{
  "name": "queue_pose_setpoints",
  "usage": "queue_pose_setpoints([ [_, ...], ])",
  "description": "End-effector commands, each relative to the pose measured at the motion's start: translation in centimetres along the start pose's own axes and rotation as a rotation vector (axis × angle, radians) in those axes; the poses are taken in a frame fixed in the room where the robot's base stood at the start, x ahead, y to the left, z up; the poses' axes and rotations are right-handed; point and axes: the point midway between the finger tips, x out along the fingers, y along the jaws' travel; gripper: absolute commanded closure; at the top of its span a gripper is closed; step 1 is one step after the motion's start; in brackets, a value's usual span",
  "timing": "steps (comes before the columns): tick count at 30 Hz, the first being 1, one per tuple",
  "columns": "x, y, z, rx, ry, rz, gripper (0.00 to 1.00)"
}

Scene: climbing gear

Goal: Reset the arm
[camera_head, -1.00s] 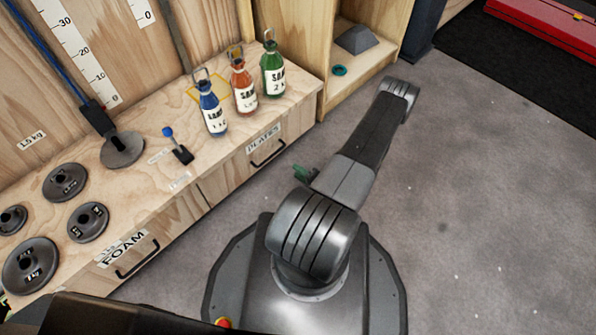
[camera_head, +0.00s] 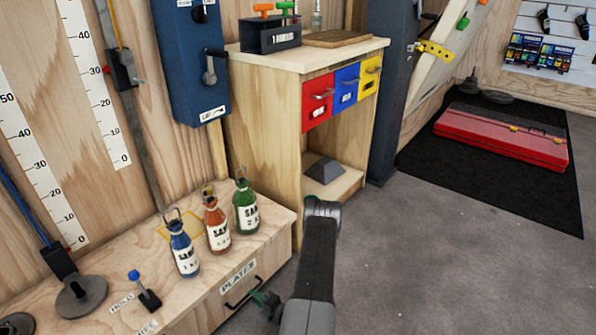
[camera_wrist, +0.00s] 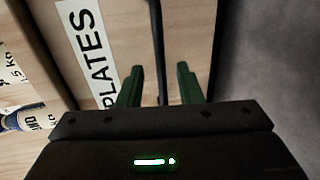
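My arm (camera_head: 318,265) reaches out in front of the bench in the head view, its elbow near the cabinet. My gripper (camera_head: 266,304) is low beside the drawer labelled PLATES, close to its dark handle (camera_head: 243,290). In the wrist view, the two green fingers of my gripper (camera_wrist: 159,84) stand apart. The dark handle (camera_wrist: 158,45) shows as a bar between and beyond them. Neither finger visibly touches it. The PLATES label (camera_wrist: 90,50) is to the left. The drawer looks closed.
Blue (camera_head: 184,250), red (camera_head: 216,226) and green (camera_head: 245,207) sand bottles stand on the bench (camera_head: 205,285). A cabinet with red (camera_head: 318,101), blue (camera_head: 346,88) and yellow (camera_head: 370,77) drawers stands behind. A red folded pad (camera_head: 505,137) lies on a black mat. Grey floor at right is clear.

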Motion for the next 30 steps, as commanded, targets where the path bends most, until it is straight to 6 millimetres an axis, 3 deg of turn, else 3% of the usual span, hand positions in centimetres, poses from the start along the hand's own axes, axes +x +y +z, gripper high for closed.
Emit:
queue_pose_setpoints([
  [3, 1.7, -0.2, -0.1, -0.001, 0.003, 0.001, 0.68],
  [9, 3.0, -0.1, 0.0, 0.001, 0.0, 0.0, 0.68],
  [23, 2.3, 0.0, 0.0, 0.001, -0.001, -0.001, 0.68],
  [30, -0.5, 0.2, 0.1, 0.004, -0.004, -0.001, 0.68],
])
